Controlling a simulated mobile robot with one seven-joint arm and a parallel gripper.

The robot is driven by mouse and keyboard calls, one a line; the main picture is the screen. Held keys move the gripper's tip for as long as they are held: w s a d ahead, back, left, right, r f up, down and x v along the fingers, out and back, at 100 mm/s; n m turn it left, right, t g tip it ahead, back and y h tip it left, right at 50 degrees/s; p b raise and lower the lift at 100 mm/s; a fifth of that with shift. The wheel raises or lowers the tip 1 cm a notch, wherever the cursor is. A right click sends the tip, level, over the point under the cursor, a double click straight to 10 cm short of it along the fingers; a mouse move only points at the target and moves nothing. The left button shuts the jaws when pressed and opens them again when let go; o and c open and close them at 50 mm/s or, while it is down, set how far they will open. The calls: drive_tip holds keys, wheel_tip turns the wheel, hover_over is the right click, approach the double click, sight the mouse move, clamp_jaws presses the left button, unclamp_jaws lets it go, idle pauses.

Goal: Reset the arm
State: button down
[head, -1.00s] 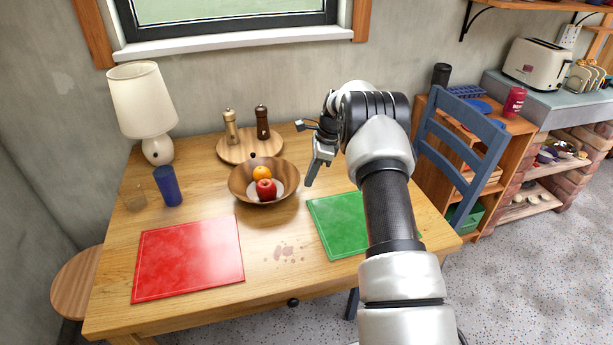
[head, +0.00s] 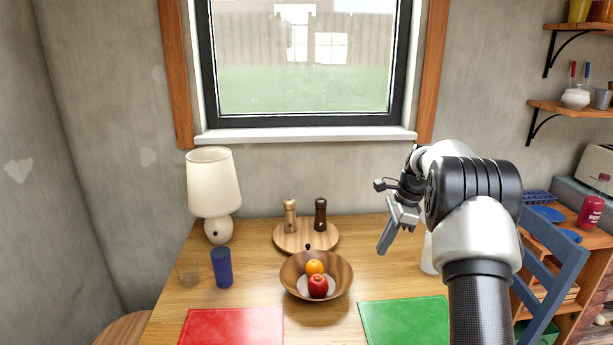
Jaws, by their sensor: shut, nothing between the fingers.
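My gripper (head: 388,240) is at the end of my bent arm, right of centre in the head view. Its fingers are together, point down and left, and hold nothing. It appears above the back right part of the wooden table (head: 255,257), apart from the objects there. My forearm runs down to the bottom right edge and hides part of the table's right side.
A wooden bowl (head: 290,287) with an orange and a red apple stands mid-table. Behind it, two mills stand on a round board (head: 290,238). A lamp (head: 214,190) and blue cup (head: 222,268) are left. A white object (head: 428,255) stands partly hidden beside my arm. A blue chair (head: 550,285) is right.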

drive_tip(key=s+a+r+n+t+h, duration=0.1)
drive_tip(key=s+a+r+n, duration=0.35)
drive_tip(key=s+r, duration=0.45)
drive_tip(key=s+a+r+n+t+h, duration=0.1)
drive_tip(key=s+a+r+n, duration=0.4)
drive_tip(key=s+r, duration=0.5)
drive_tip(key=s+a+f+n+t, duration=0.15)
drive_tip(key=s+n, duration=0.35)
drive_tip(key=s, duration=0.5)
drive_tip(key=s+a+f+n+t, duration=0.15)
drive_tip(key=s+n, duration=0.35)
drive_tip(key=s, duration=0.5)
wheel_tip(320, 180, up, 13)
drive_tip(key=p, duration=1.3)
drive_tip(key=shift+w+d+f+h, duration=0.15)
drive_tip(key=shift+w+d+h, duration=0.1)
drive_tip(key=shift+d+h, duration=0.15)
